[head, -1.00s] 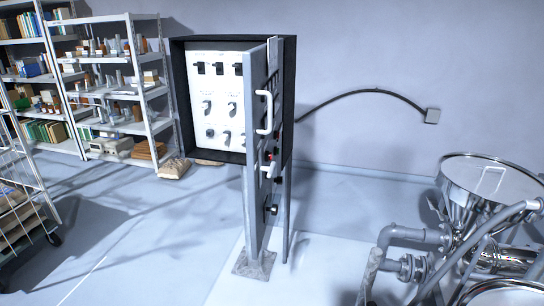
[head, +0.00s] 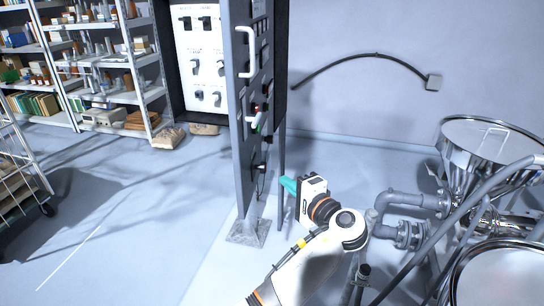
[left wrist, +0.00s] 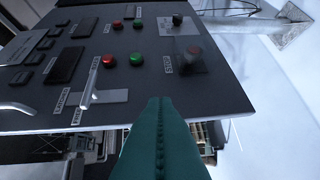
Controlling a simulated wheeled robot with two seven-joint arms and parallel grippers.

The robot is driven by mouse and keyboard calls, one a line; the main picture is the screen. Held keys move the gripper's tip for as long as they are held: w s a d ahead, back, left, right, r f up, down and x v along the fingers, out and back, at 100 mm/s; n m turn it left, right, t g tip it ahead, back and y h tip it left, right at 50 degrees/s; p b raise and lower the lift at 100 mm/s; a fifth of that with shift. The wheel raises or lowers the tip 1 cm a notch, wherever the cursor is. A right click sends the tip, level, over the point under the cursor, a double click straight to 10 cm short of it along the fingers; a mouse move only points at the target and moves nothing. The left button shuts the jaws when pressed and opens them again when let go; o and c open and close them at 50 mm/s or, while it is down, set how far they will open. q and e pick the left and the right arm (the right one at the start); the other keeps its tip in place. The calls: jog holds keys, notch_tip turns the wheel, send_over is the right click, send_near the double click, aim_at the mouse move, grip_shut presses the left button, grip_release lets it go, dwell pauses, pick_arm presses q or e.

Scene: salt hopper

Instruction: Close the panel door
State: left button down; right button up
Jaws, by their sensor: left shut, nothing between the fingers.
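The panel door (head: 241,130) is a grey slab standing open, swung out from the dark cabinet and seen nearly edge-on in the head view. It bears a white upper handle (head: 249,50) and a lower handle (head: 257,122). In the left wrist view the door's face (left wrist: 120,70) shows red and green buttons, switches and labels. My left gripper (head: 286,184) has teal fingers, shut and empty, low and to the right of the door. In the left wrist view the fingertips (left wrist: 160,101) overlap the door's edge; I cannot tell whether they touch. My right gripper is not in view.
The cabinet's white switch panel (head: 201,55) shows behind the door. A steel hopper (head: 490,145) with grey pipes (head: 405,203) stands at the right. Shelves (head: 90,70) and a wire cart (head: 20,175) are at the left. The floor left of the door is clear.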

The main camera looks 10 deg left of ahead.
pick_arm(q)
notch_tip(320, 180, up, 5)
jog(key=s+d+n+y, duration=0.1)
jog(key=p, duration=0.5)
send_near(243, 145)
jog(key=x, duration=0.6)
jog(key=shift+w+d, duration=0.1)
jog(key=shift+d, duration=0.05)
